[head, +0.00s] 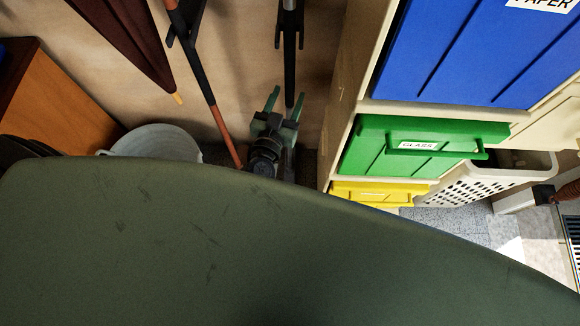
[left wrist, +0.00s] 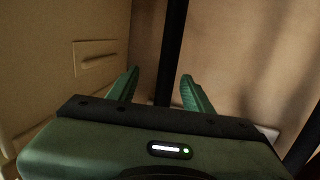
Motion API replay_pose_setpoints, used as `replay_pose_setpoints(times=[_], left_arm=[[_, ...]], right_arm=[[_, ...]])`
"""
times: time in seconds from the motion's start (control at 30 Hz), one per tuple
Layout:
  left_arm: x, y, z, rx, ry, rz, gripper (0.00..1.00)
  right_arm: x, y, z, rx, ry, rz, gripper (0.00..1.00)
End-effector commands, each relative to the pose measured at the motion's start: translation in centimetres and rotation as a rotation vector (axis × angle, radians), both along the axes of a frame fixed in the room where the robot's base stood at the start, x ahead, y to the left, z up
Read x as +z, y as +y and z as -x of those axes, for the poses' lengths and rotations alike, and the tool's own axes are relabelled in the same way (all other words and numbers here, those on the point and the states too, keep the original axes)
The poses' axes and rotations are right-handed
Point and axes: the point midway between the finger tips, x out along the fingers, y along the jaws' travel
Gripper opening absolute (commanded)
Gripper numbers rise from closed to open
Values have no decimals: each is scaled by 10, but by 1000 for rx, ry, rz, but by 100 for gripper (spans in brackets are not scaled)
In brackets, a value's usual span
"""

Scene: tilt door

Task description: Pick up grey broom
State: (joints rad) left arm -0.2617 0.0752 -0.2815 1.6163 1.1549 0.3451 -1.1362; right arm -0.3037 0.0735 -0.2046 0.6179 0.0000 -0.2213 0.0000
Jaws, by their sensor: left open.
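A dark grey pole (head: 290,70), which I take to be the grey broom's handle, stands against the back wall at the top middle of the head view. A grey bracket-like part shows near its top, and its lower part is hidden behind my left gripper. My left gripper (head: 286,103) is open, with its green fingers pointing at the pole. In the left wrist view the dark pole (left wrist: 170,55) runs down between the two open fingers (left wrist: 160,76). I cannot tell whether either finger touches it. My right gripper is not in view.
A black and orange pole (head: 208,85) leans to the left, beside a dark red folded umbrella-like thing (head: 125,40). A grey bucket (head: 160,140) and a wooden cabinet (head: 70,95) stand left. Bins, blue (head: 460,50), green (head: 375,155) and yellow (head: 370,193), stand close on the right.

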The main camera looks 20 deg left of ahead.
Motion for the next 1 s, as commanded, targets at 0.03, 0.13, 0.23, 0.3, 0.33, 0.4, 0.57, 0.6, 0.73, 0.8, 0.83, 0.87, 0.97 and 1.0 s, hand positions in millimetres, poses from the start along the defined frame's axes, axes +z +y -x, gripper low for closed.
replay_pose_setpoints(times=[0.03,0.13,0.23,0.3,0.33,0.4,0.57,0.6,0.73,0.8,0.83,0.87,0.97,1.0], left_arm=[[24,3,-4,24,-38,11,50],[47,8,-9,54,-74,21,50],[53,10,-18,63,-84,23,50],[54,10,-27,63,-84,24,50],[53,11,-30,63,-83,24,50],[53,11,-38,62,-84,23,50],[54,13,-61,61,-84,22,50],[54,14,-67,61,-84,22,50],[53,15,-82,60,-81,23,50],[53,15,-85,60,-80,23,50],[53,15,-86,60,-80,23,50],[53,15,-86,60,-80,23,50],[53,15,-86,60,-80,23,50],[53,15,-86,60,-80,23,50]], right_arm=[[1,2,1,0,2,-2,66],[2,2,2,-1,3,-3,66],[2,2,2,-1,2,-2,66],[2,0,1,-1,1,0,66],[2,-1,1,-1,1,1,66],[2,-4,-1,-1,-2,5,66],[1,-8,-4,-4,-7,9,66],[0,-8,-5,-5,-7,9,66],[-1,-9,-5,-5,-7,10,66],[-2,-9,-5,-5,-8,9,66],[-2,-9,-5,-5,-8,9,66],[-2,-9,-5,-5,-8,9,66],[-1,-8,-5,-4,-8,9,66],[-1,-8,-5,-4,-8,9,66]])
